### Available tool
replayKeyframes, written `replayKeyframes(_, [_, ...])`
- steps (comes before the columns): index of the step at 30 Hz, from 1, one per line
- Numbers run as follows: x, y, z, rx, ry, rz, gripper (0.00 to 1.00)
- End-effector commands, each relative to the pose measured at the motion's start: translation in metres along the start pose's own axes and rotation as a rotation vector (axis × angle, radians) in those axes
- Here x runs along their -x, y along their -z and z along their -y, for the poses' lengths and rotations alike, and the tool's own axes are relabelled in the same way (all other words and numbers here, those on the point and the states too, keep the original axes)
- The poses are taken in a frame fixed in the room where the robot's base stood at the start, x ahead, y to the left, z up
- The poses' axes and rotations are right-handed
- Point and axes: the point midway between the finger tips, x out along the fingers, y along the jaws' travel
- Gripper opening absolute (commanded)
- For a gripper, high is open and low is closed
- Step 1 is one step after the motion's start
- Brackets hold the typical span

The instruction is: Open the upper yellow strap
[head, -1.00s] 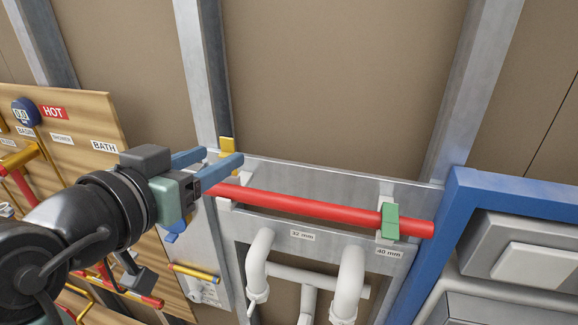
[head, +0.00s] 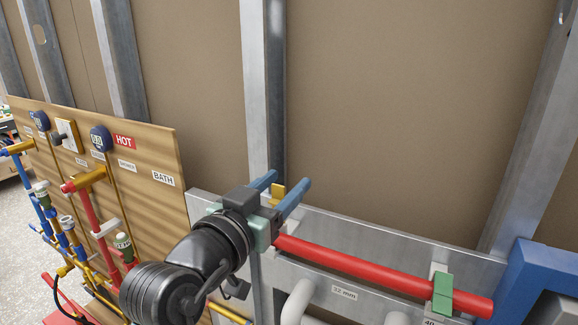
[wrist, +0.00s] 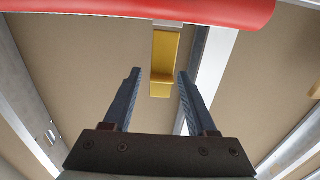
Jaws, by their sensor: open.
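The upper yellow strap (head: 277,191) stands up at the left end of the red pipe (head: 370,267), on the grey metal plate. In the wrist view the yellow strap (wrist: 161,62) hangs below the red pipe (wrist: 150,10) in the picture, ahead of and between my finger lines. My gripper (head: 289,183) is open, with two blue fingers on either side of the strap in the head view. In the wrist view my fingertips (wrist: 158,72) flank the strap's lower end, with visible gaps. Whether they touch it cannot be told. The strap's base is hidden by my gripper in the head view.
A green strap (head: 442,293) is on the right end of the red pipe. A metal stud (head: 263,90) rises behind my gripper. White pipes (head: 300,303) are below, and a blue frame (head: 530,275) is at right. A wooden board (head: 140,150) with valves is at left.

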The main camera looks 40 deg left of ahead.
Motion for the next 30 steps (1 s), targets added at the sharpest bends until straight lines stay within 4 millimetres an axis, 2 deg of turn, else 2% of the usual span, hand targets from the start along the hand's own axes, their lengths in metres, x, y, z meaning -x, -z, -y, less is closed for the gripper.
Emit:
replayKeyframes(6, [-0.019, 0.001, 0.001, -0.001, 0.001, 0.001, 0.57])
replayKeyframes(16, [-0.021, -0.001, 0.000, -0.001, 0.001, 0.000, 0.56])
replayKeyframes(25, [-0.021, -0.001, 0.000, 0.000, 0.001, 0.000, 0.02])
replayKeyframes(30, [-0.021, -0.001, 0.000, 0.000, 0.000, 0.000, 0.00])
